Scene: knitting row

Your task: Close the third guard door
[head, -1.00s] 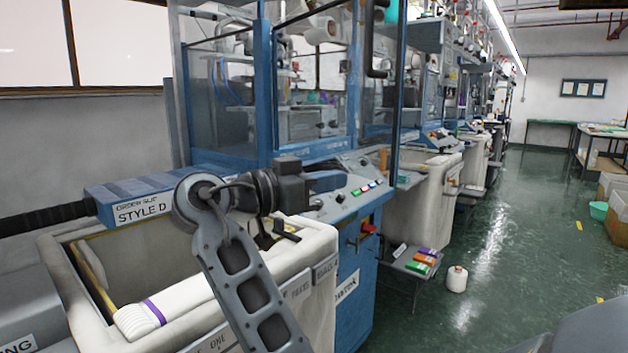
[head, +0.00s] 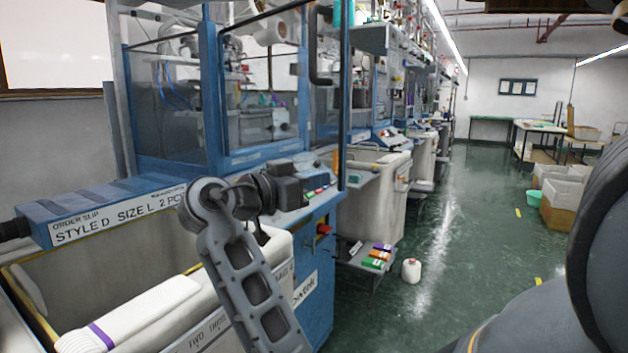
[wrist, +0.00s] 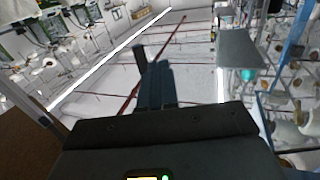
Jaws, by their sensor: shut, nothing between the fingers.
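Clear guard panels in blue frames (head: 165,105) enclose the nearest knitting machine in the head view. At their right end, a clear guard door (head: 328,120) with a dark edge and a black bar handle (head: 316,45) appears to stand out toward the aisle. I cannot tell which door counts as the third; guards farther down the row are small and overlapped. My gripper (wrist: 157,72) shows in the wrist view, its blue-grey fingers shut with nothing between them. It points up toward the ceiling and is not touching a door.
A cream bin (head: 170,300) with white knitted pieces stands at the near left, below an order slip sign (head: 115,215). A low stand with coloured packs (head: 377,257) and a white cone (head: 411,271) border the aisle. The green floor (head: 465,240) is mostly clear; boxes (head: 565,200) stand right.

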